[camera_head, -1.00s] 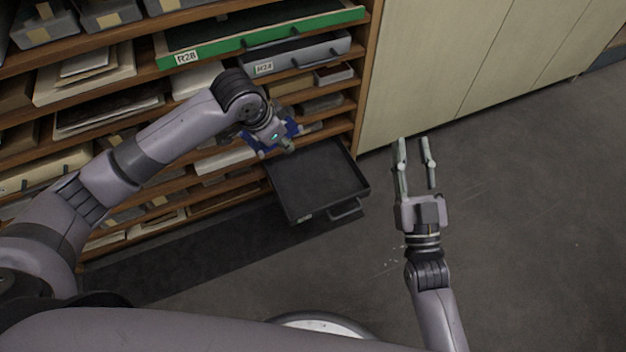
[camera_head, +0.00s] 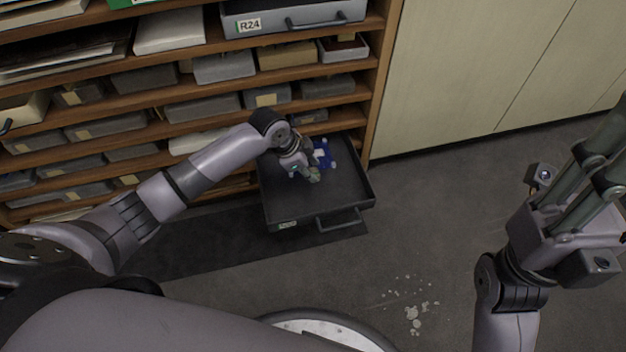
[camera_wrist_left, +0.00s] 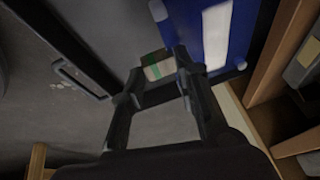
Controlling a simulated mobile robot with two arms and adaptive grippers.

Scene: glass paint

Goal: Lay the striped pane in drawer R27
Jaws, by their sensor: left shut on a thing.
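My left gripper (camera_head: 312,173) is shut on a small pale green and white tab-like part at the near side of a blue piece with a white stripe, which I take as the striped pane (camera_head: 325,153). The pane also shows in the left wrist view (camera_wrist_left: 193,28), beyond the fingertips (camera_wrist_left: 158,82). It is over the back part of the pulled-out dark drawer (camera_head: 290,205); I cannot tell whether it touches the floor of the drawer. The drawer's front label is unreadable. My right gripper (camera_head: 612,150) is open and empty at the right edge, partly cut off.
A wooden shelf rack (camera_head: 382,80) with several boxes stands behind the drawer. A grey drawer marked R24 (camera_head: 290,18) is above. Pale cabinet doors (camera_head: 470,80) are at the right.

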